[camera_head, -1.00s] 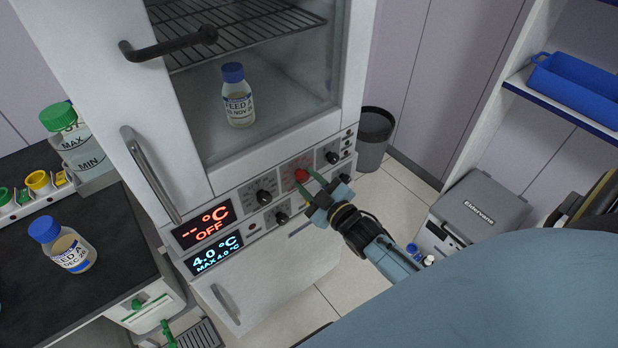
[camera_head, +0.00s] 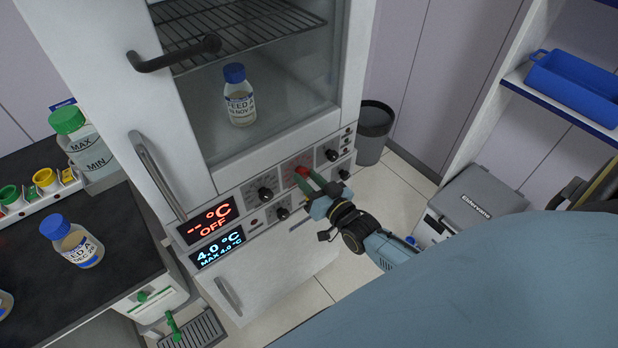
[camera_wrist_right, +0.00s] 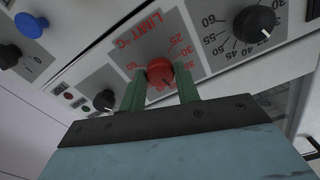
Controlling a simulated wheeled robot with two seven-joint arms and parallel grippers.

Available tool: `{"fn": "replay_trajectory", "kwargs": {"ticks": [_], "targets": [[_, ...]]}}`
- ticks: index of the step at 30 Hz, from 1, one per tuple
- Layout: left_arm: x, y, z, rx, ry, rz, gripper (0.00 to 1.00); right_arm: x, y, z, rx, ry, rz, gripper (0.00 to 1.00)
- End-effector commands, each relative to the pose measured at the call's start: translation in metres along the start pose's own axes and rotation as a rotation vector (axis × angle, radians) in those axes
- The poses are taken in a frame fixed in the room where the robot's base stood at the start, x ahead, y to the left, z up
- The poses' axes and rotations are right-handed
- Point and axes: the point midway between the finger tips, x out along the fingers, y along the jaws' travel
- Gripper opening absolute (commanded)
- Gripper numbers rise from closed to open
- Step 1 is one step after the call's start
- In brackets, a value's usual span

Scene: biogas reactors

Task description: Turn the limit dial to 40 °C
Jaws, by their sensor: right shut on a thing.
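The red limit dial sits on a grey plate marked "LIMIT °C" on the incubator's control panel, and it shows in the right wrist view (camera_wrist_right: 160,72). In the head view the dial (camera_head: 303,172) is partly covered by my right gripper (camera_head: 306,182). The right gripper's green fingers (camera_wrist_right: 160,90) are shut on the dial, one on each side. The numbers 25, 30 and 35 show on the plate; the dial's exact setting is hard to read. The upper display (camera_head: 208,221) reads "-- °C OFF". My left gripper is not in view.
A lower display (camera_head: 217,248) reads 4.0 °C, MAX 4.0 °C. Black knobs (camera_head: 265,194) flank the dial. A Feed A bottle (camera_head: 239,97) stands behind the glass door. Another bottle (camera_head: 72,243) stands on the black bench. A bin (camera_head: 373,135) stands right of the incubator.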

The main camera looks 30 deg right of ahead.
Motion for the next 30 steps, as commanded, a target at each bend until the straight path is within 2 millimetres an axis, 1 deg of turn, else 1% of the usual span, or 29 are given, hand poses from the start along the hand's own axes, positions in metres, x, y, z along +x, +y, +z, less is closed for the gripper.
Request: {"fn": "replay_trajectory", "kwargs": {"ticks": [6,12,29,30], "targets": [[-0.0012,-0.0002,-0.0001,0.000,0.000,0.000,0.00,-0.0002,0.0001,0.0004,0.123,-0.002,0.000,0.09],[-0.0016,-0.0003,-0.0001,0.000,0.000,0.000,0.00,-0.0002,0.0002,0.0005,0.188,-0.002,0.000,0.09],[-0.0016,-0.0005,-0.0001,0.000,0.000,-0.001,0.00,-0.0003,-0.0001,0.0008,0.213,-0.002,0.000,0.09],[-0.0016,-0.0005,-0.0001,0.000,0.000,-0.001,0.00,-0.0003,-0.0001,0.0008,0.213,-0.002,0.000,0.37]]}}
